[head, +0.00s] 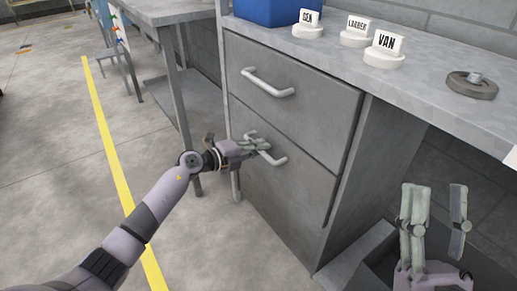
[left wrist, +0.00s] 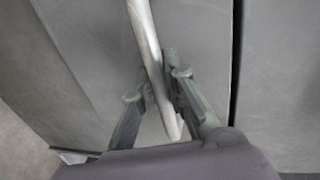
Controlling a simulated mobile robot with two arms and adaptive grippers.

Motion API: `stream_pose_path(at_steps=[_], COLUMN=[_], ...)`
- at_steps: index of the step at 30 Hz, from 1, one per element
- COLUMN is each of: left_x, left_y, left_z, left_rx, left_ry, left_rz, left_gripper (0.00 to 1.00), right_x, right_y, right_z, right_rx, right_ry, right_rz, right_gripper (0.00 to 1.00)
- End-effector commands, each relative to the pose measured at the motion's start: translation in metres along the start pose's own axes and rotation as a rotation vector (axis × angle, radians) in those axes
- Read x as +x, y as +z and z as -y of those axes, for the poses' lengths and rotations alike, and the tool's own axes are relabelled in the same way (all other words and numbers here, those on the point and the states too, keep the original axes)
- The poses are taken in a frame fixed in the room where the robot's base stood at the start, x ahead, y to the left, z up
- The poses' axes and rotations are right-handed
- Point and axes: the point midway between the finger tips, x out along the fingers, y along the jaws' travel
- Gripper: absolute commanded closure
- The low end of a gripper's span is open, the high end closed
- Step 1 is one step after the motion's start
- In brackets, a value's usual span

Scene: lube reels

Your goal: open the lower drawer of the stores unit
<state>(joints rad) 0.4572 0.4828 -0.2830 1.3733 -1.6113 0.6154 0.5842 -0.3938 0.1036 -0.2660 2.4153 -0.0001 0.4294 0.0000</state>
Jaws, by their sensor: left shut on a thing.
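The grey stores unit (head: 235,60) stands under a grey worktop and has two drawers with bar handles. The upper drawer (head: 320,105) looks shut. The lower drawer (head: 285,205) also looks flush with the front. My left gripper (head: 264,146) is at the lower drawer's handle (head: 277,160) and shut on it. In the left wrist view the pale handle (left wrist: 148,45) runs between the two fingers of the left gripper (left wrist: 155,88). My right gripper (head: 436,205) is at the lower right, fingers up and apart, with nothing between them.
On the worktop (head: 400,85) stand a blue bin (head: 265,10), white signs marked GEN (head: 308,25), LADDER (head: 357,32) and VAN (head: 385,50), and a grey round weight-like object (head: 470,86). A grey table (head: 180,12) stands at the left. Floor left of the unit is open.

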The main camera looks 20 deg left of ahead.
Motion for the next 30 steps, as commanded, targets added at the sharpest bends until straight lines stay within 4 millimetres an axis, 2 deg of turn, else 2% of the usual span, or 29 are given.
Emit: stream_pose_path(at_steps=[8, 14, 17, 24, 30], left_x=[-0.004, -0.021, -0.035, -0.073, -0.108], left_y=[0.000, 0.000, 0.000, 0.000, 0.000], left_z=[-0.001, -0.004, -0.007, -0.015, -0.023], left_rx=[0.000, 0.000, 0.000, -0.001, -0.001], left_ry=[0.003, 0.006, 0.007, 0.007, 0.008], left_rz=[0.000, 0.000, 0.002, 0.002, 0.001], left_gripper=[1.00, 1.00, 1.00, 1.00, 1.00], right_x=[0.002, 0.000, -0.007, -0.041, -0.077], right_y=[0.005, 0.038, 0.061, 0.113, 0.140], right_z=[-0.001, -0.005, -0.008, -0.018, -0.024], right_rx=[-0.002, -0.012, -0.017, -0.030, -0.036], right_ry=[0.001, 0.008, 0.014, 0.033, 0.049], right_rz=[0.031, 0.219, 0.357, 0.711, 0.952], right_gripper=[0.60, 0.60, 0.60, 0.60, 0.60])
